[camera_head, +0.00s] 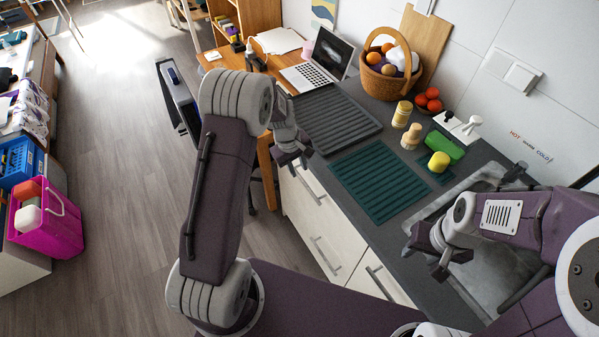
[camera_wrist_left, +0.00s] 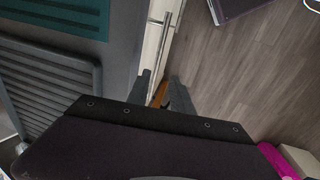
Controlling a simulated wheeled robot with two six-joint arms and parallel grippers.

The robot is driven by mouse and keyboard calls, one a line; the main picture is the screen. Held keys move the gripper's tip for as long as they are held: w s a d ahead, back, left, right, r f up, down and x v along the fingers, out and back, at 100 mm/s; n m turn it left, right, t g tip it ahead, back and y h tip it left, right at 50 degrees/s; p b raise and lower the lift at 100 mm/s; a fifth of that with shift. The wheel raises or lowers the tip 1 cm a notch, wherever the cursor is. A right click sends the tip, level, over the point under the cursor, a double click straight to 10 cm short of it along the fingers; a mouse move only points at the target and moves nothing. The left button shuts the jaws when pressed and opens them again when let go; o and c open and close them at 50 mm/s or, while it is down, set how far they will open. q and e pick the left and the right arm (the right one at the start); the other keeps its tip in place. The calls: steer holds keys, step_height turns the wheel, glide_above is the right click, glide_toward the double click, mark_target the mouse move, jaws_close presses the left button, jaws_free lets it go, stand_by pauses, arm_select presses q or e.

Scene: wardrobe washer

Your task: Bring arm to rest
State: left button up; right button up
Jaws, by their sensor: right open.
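My left gripper (camera_head: 294,163) hangs in the air beside the counter front, near the white drawers, with nothing in it. My right gripper (camera_head: 432,256) is open and empty over the sink area at the right. My left arm is bent, its upper part rising in the middle of the head view.
The grey counter holds a dark rack (camera_head: 337,122), a teal mat (camera_head: 380,183), a fruit basket (camera_head: 391,66), a green sponge (camera_head: 444,147) and a sink (camera_head: 490,268). A laptop (camera_head: 320,65) stands behind. A magenta bin (camera_head: 45,222) is at left; the middle floor is clear.

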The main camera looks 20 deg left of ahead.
stand_by(0.4)
arm_select(q)
step_height(320, 180, up, 8)
steer(key=s+d+m+t, duration=0.1)
steer(key=d, duration=0.1)
steer(key=s+a+m+g+y, duration=0.1)
steer(key=s+m, duration=0.7)
steer(key=s, duration=1.1)
steer(key=shift+s+f+m, duration=0.3)
steer(key=shift+m, duration=0.1)
steer(key=shift+w, duration=0.1)
